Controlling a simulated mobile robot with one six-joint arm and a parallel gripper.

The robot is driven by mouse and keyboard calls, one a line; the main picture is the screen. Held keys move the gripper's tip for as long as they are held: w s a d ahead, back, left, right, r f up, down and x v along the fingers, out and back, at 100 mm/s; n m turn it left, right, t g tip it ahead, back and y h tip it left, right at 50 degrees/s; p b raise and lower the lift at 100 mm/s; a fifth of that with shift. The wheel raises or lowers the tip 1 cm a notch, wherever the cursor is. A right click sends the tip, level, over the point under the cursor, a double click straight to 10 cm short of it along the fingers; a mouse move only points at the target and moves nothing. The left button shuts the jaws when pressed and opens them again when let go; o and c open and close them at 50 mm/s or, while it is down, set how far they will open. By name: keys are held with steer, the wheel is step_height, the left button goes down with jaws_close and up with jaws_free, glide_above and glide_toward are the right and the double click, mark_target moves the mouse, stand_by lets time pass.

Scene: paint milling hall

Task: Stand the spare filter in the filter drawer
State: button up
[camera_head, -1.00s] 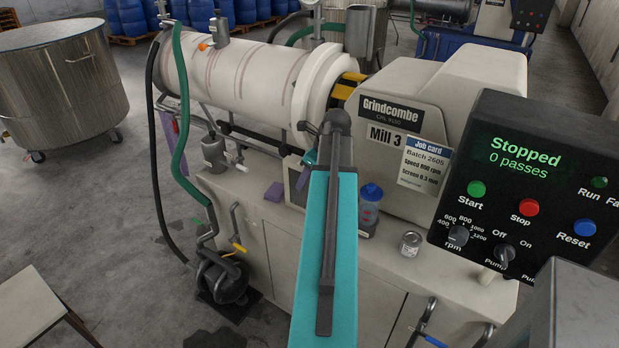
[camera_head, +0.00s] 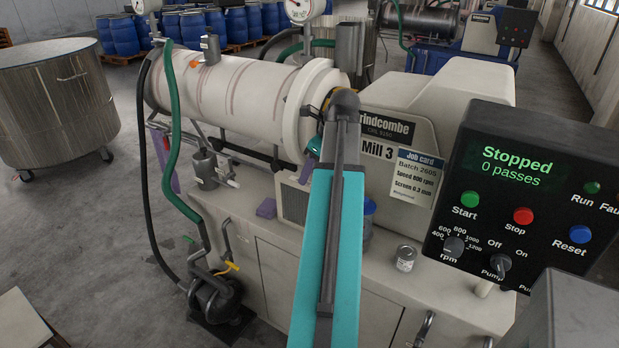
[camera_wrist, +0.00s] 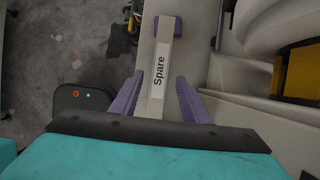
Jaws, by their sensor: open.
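In the wrist view my gripper (camera_wrist: 162,97) is open, with its two ribbed purple fingers apart and nothing gripped. A pale strip with a white label reading "Spare" (camera_wrist: 159,72) runs between the fingers in the picture; I cannot tell how far beyond them it lies or whether it is the filter itself. A purple block (camera_wrist: 176,26) shows at the strip's far end. In the head view a purple block (camera_head: 267,207) sits on the machine's ledge. My arm mostly hides the gripper there. I cannot make out a filter drawer in either view.
Mill 3's white cylinder (camera_head: 235,95) and housing stand behind my arm. A small tin (camera_head: 405,258) and a blue-lidded container (camera_head: 368,218), partly covered by my arm, stand on the ledge. The control panel (camera_head: 530,190) is at right. Open floor (camera_head: 85,230) lies at left.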

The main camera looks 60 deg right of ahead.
steer(key=shift+s+r, duration=0.3)
steer(key=shift+r, duration=0.3)
stand_by(0.3)
